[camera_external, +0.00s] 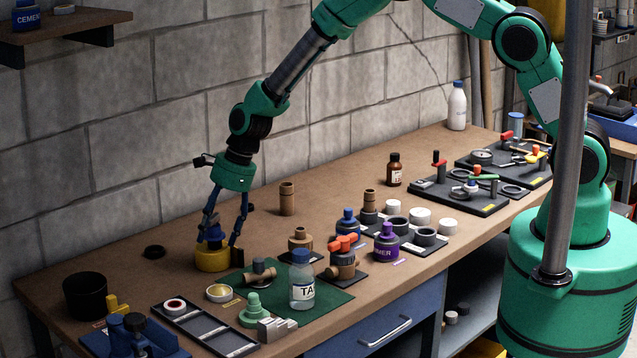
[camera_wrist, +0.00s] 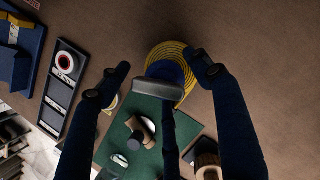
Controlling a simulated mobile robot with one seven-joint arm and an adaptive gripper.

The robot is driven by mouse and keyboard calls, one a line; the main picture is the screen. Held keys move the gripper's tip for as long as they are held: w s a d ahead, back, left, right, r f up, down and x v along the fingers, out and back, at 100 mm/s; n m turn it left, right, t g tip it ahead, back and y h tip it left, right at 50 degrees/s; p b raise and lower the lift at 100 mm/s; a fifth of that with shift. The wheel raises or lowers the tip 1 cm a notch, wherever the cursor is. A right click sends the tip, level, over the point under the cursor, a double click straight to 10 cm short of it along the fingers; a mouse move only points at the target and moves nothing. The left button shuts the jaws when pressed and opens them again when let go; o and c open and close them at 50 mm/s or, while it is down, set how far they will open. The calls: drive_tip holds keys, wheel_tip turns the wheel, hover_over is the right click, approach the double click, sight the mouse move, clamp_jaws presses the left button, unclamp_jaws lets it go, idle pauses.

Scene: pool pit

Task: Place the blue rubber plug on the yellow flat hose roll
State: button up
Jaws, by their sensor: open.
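The yellow flat hose roll (camera_external: 212,261) lies on the bench at the left. In the wrist view its coiled rings (camera_wrist: 184,56) show at the upper middle. The blue rubber plug (camera_external: 213,235) appears to sit on top of the roll. In the wrist view a blue patch (camera_wrist: 171,71) shows inside the yellow rings, partly covered by a grey-tipped finger. My gripper (camera_external: 220,239) is open, pointing down, with its fingertips low around the plug and just over the roll. In the wrist view the fingers (camera_wrist: 158,72) stand apart. Whether any finger touches the plug is hidden.
A green mat (camera_external: 328,299) with a clear bottle (camera_external: 302,281) and brown fittings lies just right of the roll. A black cup (camera_external: 86,296) and a dark sectioned tray (camera_external: 208,330) stand nearer the front left. Bare bench lies behind the roll, towards the wall.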

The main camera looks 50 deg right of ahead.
drive_tip(key=v, duration=1.2)
drive_tip(key=shift+p, duration=0.35)
drive_tip(key=shift+w+r, duration=0.1)
drive_tip(key=s+d+r+n+t, duration=0.1)
drive_tip(key=s+d+r+n, duration=0.35)
drive_tip(key=d+r, duration=0.35)
drive_tip(key=s+d+r+n+h, duration=0.1)
drive_tip(key=s+d+r+n, duration=0.2)
drive_tip(key=s+d+r, duration=0.5)
drive_tip(key=s+d+r+n+t, duration=0.1)
drive_tip(key=s+d+r+n, duration=0.25)
drive_tip(key=r, duration=0.75)
drive_tip(key=s+d+r+n+h, duration=0.1)
drive_tip(key=s+d+n, duration=0.2)
drive_tip(key=s, duration=0.6)
drive_tip(key=s+d+r+n+t, duration=0.1)
drive_tip(key=s+d+r+n, duration=0.1)
drive_tip(key=s+d+n, duration=0.2)
drive_tip(key=s+d+r+n+h, duration=0.1)
drive_tip(key=s+d+n, duration=0.2)
drive_tip(key=s+d, duration=0.5)
drive_tip(key=s, duration=0.5)
drive_tip(key=shift+s+r+h, duration=0.3)
drive_tip(key=shift+s+r, duration=0.1)
drive_tip(key=shift+f, duration=0.15)
